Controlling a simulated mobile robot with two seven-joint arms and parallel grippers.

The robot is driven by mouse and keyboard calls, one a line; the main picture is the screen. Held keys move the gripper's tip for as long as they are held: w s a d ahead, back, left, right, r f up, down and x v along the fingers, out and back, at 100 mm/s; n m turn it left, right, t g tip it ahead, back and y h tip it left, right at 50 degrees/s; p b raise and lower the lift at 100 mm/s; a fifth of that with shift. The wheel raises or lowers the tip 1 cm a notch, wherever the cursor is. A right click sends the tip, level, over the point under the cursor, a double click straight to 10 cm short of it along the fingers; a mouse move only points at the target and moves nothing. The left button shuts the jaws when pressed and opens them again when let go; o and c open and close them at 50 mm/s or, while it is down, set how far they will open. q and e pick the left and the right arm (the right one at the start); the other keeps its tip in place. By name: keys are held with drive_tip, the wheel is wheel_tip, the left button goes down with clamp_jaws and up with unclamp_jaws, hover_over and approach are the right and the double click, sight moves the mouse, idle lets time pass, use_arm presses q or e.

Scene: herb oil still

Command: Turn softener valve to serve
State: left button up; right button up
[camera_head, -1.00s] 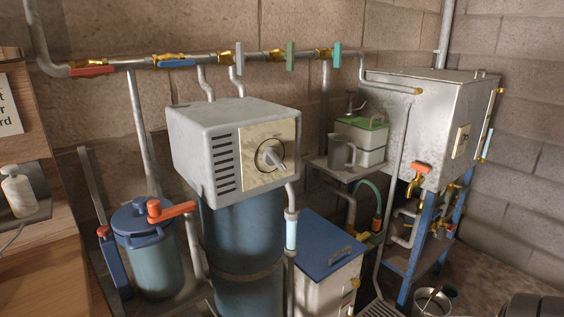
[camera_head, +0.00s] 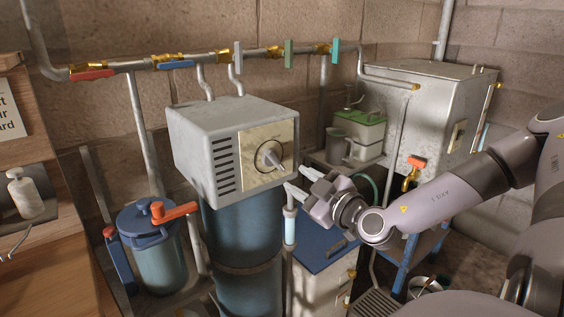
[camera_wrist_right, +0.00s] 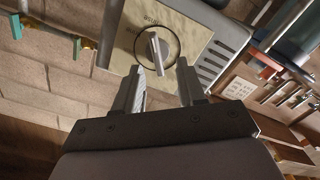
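The softener is a grey box (camera_head: 205,150) on a blue tank (camera_head: 245,245). Its front has a cream dial plate (camera_head: 258,180) with a round valve knob (camera_head: 270,156) and a pale lever-shaped grip. In the right wrist view the knob (camera_wrist_right: 157,48) stands just beyond my fingertips, its bar tilted slightly; the printed plate (camera_wrist_right: 187,30) is only partly legible. My right gripper (camera_head: 296,179) is open and empty, to the right of and slightly below the knob, fingers pointing at it; its two fingers (camera_wrist_right: 161,67) show apart, without visible contact. My left gripper is out of view.
A pipe with several coloured valve handles (camera_head: 175,64) runs along the wall behind. A blue-lidded canister (camera_head: 150,228) with an orange handle stands at left. A blue-topped white cabinet (camera_head: 322,285) is below my right gripper, and a metal tank (camera_head: 410,95) stands behind my right arm.

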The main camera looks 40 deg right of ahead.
sight(278, 163)
drive_tip(key=w, duration=0.2)
drive_tip(key=w+b, duration=0.1)
drive_tip(key=w, duration=0.1)
drive_tip(key=shift+d+r, duration=0.35)
drive_tip(key=shift+r, duration=0.05)
drive_tip(key=shift+w+r, duration=0.1)
drive_tip(key=shift+w, duration=0.3)
drive_tip(key=b, duration=0.1)
drive_tip(key=w+b, duration=0.1)
drive_tip(key=b, duration=0.1)
drive_tip(key=shift+d+f, duration=0.25)
drive_tip(key=shift+d, duration=0.1)
drive_tip(key=shift+w+a+b, duration=0.1)
drive_tip(key=shift+w+b, duration=0.25)
drive_tip(key=shift+b, duration=0.4)
drive_tip(key=shift+w+a+r+b, duration=0.15)
drive_tip(key=shift+w+r+b, duration=0.1)
drive_tip(key=shift+w+b, duration=0.1)
